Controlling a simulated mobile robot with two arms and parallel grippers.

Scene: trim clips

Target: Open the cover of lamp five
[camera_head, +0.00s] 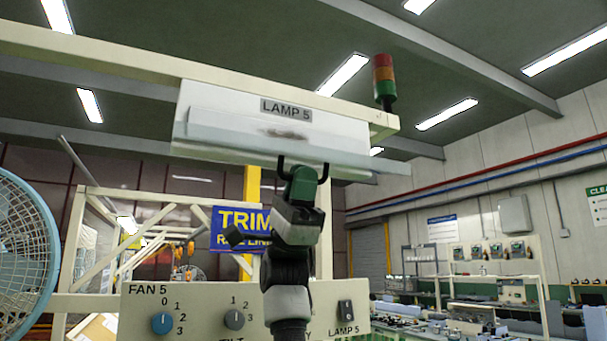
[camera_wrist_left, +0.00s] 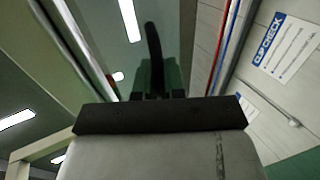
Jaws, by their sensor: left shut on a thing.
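The lamp five housing (camera_head: 230,105) hangs under a cream beam and carries a "LAMP 5" label (camera_head: 286,110). Its cover (camera_head: 355,160) is a long pale panel along the underside, with its lower edge slanting down to the right. My left gripper (camera_head: 303,163) reaches up from below to the middle of the cover's front edge and is shut on the cover there; the exact contact is hard to make out. My right gripper is not in view.
A control panel (camera_head: 200,312) with fan knobs and a "LAMP 5" switch (camera_head: 345,310) stands below, partly behind my arm. A blue fan (camera_head: 22,250) is at the left. A signal light (camera_head: 384,80) stands on the beam's right end. The space right of my arm is clear.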

